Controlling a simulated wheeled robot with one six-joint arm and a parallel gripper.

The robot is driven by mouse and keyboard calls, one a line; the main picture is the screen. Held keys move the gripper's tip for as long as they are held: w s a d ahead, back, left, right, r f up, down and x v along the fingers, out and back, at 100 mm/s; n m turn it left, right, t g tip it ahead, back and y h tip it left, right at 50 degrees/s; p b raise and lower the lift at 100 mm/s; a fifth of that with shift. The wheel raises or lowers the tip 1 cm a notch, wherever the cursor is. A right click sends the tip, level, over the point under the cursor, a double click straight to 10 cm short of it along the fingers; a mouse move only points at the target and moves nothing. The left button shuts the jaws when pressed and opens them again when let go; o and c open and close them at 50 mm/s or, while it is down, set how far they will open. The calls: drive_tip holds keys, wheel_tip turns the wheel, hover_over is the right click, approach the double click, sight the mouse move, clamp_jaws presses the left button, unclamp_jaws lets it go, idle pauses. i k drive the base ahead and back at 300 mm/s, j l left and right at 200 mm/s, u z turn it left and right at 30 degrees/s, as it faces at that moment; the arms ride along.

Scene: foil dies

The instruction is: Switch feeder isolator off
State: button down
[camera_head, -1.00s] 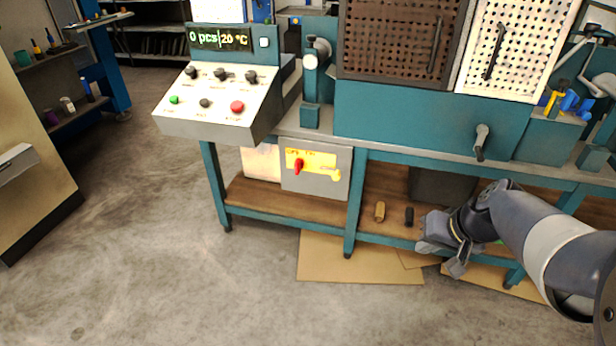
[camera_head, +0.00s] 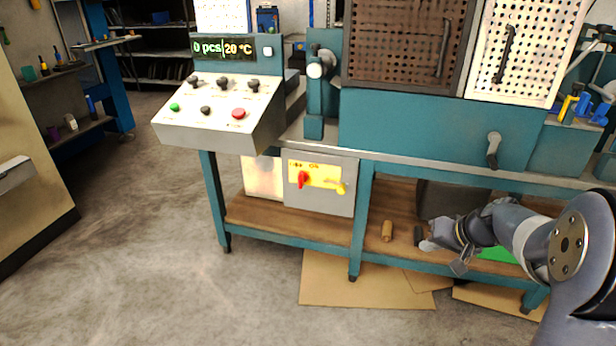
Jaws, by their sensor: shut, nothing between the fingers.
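The feeder isolator is a grey box (camera_head: 330,201) on the lower shelf under the left end of the bench. Its yellow plate (camera_head: 317,171) carries a red rotary handle (camera_head: 303,180), which looks roughly upright; the lettering is too small to read surely. A yellow piece (camera_head: 341,188) sits at the plate's lower right. My gripper (camera_head: 428,246) is at the front of the lower shelf, right of the isolator and well apart from it. It is shut and empty, near a small dark block.
A wooden cylinder (camera_head: 387,231) lies on the shelf between isolator and gripper, beside the dark block (camera_head: 418,236). A teal bench leg (camera_head: 361,220) stands right of the isolator. The control panel (camera_head: 216,112) overhangs above left. Cardboard (camera_head: 350,283) lies on the floor in front.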

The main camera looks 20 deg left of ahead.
sight(303, 177)
drive_tip(key=i+j, duration=0.3)
drive_tip(key=j, duration=0.15)
drive_tip(key=i+j, duration=0.65)
drive_tip(key=j, duration=0.25)
drive_tip(key=u, duration=0.05)
